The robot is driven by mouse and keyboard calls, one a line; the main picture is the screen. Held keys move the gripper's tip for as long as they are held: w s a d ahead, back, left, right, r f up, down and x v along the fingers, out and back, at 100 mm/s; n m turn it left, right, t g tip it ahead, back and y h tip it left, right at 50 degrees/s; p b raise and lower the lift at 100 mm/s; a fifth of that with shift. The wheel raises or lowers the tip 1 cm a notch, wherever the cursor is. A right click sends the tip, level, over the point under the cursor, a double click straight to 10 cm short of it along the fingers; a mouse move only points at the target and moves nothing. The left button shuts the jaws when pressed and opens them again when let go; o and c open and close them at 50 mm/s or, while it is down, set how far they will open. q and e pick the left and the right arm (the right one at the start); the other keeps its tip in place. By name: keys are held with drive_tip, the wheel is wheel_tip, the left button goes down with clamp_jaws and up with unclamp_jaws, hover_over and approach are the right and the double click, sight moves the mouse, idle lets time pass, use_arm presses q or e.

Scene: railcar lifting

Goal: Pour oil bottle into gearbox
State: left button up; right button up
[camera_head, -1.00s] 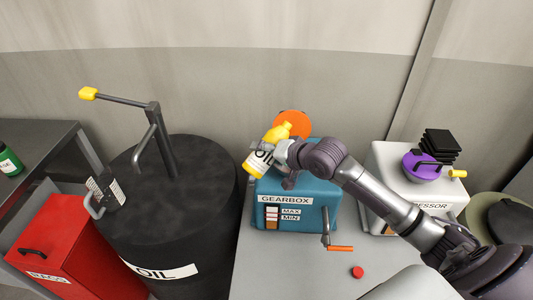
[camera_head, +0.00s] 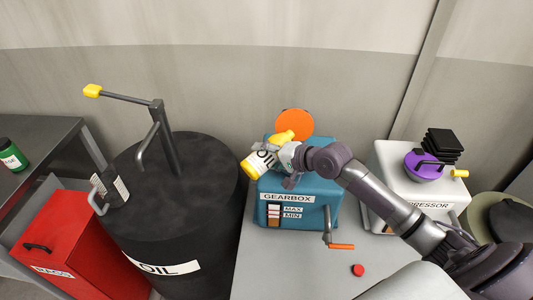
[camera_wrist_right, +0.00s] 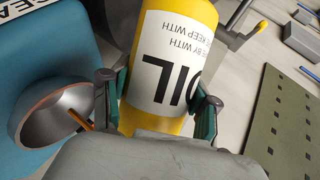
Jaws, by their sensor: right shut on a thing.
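My right gripper (camera_head: 286,166) is shut on the yellow oil bottle (camera_head: 252,167), above the blue gearbox (camera_head: 325,200). The bottle is tilted, its yellow base at lower left and its narrow yellow end at upper right, near an orange disc (camera_head: 294,122) behind the gearbox top. In the right wrist view the bottle (camera_wrist_right: 180,30), its OIL label upside down, sits between the fingers of the gripper (camera_wrist_right: 158,100). Whether oil flows cannot be seen. My left gripper is out of view.
A black oil drum (camera_head: 190,235) with a pump handle stands left of the gearbox. A white compressor (camera_head: 385,175) stands at right. A red cap (camera_head: 358,269) lies on the grey table (camera_head: 290,275) in front. A red box (camera_head: 65,235) is at far left.

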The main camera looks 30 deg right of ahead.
drive_tip(key=shift+f+m+y+b, duration=0.3)
drive_tip(key=shift+f+m, duration=0.05)
drive_tip(key=shift+m, duration=0.05)
drive_tip(key=shift+f+m+y+b, duration=0.3)
drive_tip(key=shift+m+y+b, duration=0.2)
drive_tip(key=shift+b, duration=0.15)
drive_tip(key=shift+d+r+m+y+b, duration=0.1)
drive_tip(key=shift+r+m+y+b, duration=0.1)
drive_tip(key=shift+m+y+b, duration=0.35)
drive_tip(key=shift+r+m, duration=0.25)
drive_tip(key=shift+r, duration=0.1)
drive_tip(key=shift+d+r+y, duration=0.15)
drive_tip(key=shift+r+y, duration=0.1)
drive_tip(key=shift+y, duration=0.1)
